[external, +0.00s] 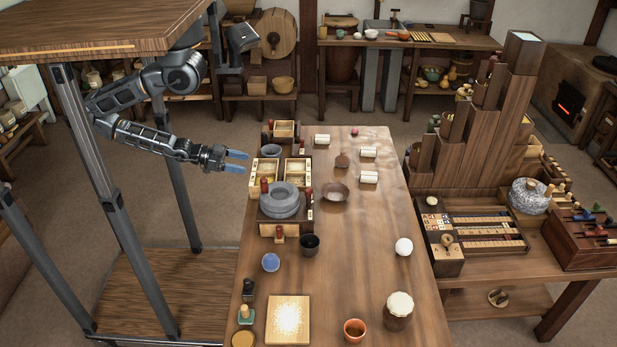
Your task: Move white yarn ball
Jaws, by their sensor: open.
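A white round ball (403,247), which looks like the white yarn ball, lies on the right part of the long wooden table (352,270), near its right edge. My gripper (238,161) is in the air at the table's left edge, left of the wooden boxes. Its blue-tipped fingers point right and are apart, with nothing between them. The gripper is well to the left of the white ball and farther back, not touching anything.
A stone quern (282,200) and wooden boxes (298,172) stand between my gripper and the ball. A wooden bowl (335,192), a dark cup (310,244), a blue ball (271,262) and a lidded jar (398,311) are also on the table. The table's middle is mostly clear.

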